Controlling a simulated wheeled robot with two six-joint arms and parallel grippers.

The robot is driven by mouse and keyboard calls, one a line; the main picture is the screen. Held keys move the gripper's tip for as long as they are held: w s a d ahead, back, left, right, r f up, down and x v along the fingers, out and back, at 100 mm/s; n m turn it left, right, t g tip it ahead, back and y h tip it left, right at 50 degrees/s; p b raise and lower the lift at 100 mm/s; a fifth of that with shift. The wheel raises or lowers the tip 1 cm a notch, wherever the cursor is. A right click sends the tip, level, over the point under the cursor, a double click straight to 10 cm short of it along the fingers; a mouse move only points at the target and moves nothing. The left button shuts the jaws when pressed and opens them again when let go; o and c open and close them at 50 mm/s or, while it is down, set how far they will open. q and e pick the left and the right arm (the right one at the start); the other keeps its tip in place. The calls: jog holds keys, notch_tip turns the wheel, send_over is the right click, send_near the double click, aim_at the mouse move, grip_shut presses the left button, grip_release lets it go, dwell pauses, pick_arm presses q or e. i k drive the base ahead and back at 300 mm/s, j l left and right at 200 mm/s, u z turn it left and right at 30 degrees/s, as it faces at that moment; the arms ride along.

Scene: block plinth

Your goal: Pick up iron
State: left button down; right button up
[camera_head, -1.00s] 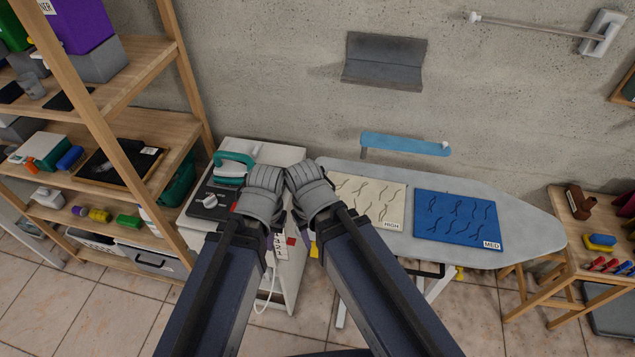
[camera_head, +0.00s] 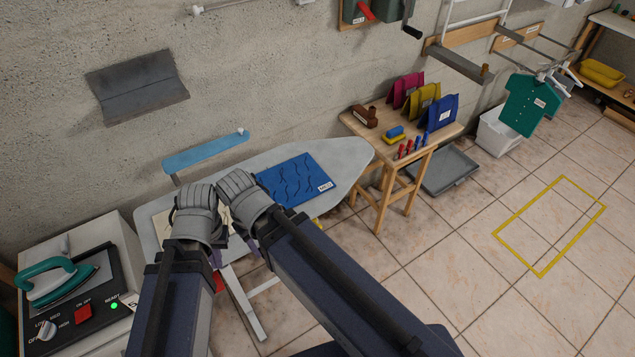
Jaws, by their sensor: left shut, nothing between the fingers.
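My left gripper (camera_head: 198,208) is shut and empty, right of the station and in front of the ironing board (camera_head: 343,158). My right gripper (camera_head: 243,195) is close beside it on the right, over the near part of the board. Its fingertips point away from me, so its opening is hidden. Both grippers are clear of the iron.
The station has a dial (camera_head: 43,331), a red switch (camera_head: 84,315) and a lit green light (camera_head: 114,306). A blue cloth (camera_head: 290,180) lies on the board. A wooden table (camera_head: 378,129) with pouches stands beyond it.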

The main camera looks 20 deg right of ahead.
aim_at(45, 290)
jog(key=j+u, duration=0.15)
jog(key=u, duration=1.15)
jog(key=k, duration=0.65)
jog(key=z, duration=1)
jog(key=j+z, duration=0.1)
jog(key=z, duration=0.3)
jog(key=j+z, duration=0.1)
jog(key=z, duration=0.25)
jog(key=j, duration=3.8)
jog(key=k, duration=0.05)
